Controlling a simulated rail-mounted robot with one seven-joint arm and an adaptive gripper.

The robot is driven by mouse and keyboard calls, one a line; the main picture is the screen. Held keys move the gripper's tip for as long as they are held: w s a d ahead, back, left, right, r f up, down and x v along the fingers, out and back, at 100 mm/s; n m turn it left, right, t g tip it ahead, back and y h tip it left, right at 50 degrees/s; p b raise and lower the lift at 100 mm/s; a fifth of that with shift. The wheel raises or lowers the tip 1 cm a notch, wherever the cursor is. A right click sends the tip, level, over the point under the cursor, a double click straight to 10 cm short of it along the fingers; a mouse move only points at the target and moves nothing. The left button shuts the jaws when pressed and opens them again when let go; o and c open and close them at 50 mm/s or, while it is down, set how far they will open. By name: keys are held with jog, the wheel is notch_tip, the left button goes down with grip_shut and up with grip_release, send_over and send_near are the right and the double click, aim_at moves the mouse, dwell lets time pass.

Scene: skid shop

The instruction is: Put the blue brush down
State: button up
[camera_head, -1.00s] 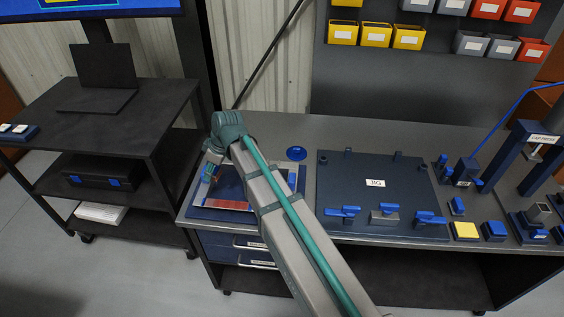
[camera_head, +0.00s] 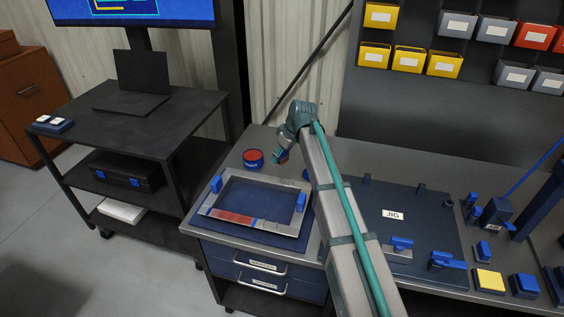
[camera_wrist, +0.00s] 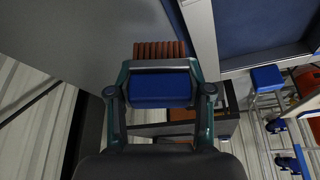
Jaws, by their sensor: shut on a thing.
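The blue brush (camera_wrist: 160,91) is between the fingers of my gripper (camera_wrist: 160,80) in the wrist view, with reddish-brown bristles sticking out beyond its blue body. My gripper is shut on it. In the head view my gripper (camera_head: 282,157) is low over the back left of the workbench (camera_head: 335,148), behind the framed blue panel (camera_head: 258,200). There the brush is small and mostly hidden by the gripper. I cannot tell whether the bristles touch anything.
A round blue tin with a red top (camera_head: 253,158) stands left of my gripper. A blue disc (camera_head: 306,174) lies near my arm, partly hidden. The jig plate (camera_head: 425,205) with blue clamps is to the right. A dark cart (camera_head: 150,120) stands left of the bench.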

jog(key=p, duration=0.2)
send_over(278, 167)
jog(key=s+d, duration=0.1)
notch_tip(278, 167, down, 7)
jog(key=shift+r, duration=0.15)
notch_tip(278, 167, down, 3)
jog(key=shift+r+p, duration=0.1)
jog(key=shift+p, duration=0.9)
jog(key=shift+f, duration=0.35)
jog(key=shift+f, duration=0.15)
jog(key=o, duration=1.1)
jog(key=b+v, duration=0.3)
jog(key=v, duration=0.9)
